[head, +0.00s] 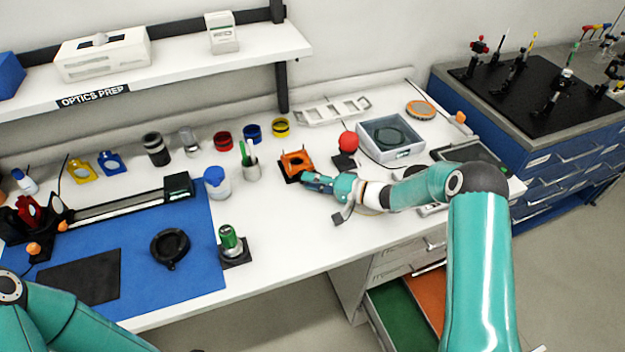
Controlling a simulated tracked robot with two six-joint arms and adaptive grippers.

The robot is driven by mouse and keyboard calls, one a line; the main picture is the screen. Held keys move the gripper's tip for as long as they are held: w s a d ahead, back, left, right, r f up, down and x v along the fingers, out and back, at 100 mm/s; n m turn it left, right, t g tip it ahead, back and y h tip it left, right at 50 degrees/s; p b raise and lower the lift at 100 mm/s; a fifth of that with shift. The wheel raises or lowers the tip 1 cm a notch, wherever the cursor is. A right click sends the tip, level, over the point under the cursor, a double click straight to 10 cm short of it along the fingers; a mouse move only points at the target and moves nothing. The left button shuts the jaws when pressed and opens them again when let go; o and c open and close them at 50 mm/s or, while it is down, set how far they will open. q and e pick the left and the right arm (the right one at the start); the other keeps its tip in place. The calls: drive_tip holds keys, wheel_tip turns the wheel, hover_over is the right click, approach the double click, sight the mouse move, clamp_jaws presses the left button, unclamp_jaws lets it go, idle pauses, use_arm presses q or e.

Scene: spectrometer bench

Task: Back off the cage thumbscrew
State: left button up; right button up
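An orange square frame (296,160) stands on a black base on the white bench, mid-picture; it looks like the cage, though I cannot tell for sure. No thumbscrew can be made out on it; the part nearest my gripper is hidden or too small. My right gripper (308,180) is at the frame's near right side, close to or touching its base. Its fingers are too small and overlapped to tell whether they are open or shut, or on anything. My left arm shows at the bottom left, but its gripper is out of view.
A white cup with green pens (251,171) and a blue-lidded jar (217,187) stand left of the frame. A green-topped post (230,241) stands nearer the front edge. A red ball (348,142) and grey tray (391,151) lie behind my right arm. Bare bench lies in front of the frame.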

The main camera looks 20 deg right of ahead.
clamp_jaws()
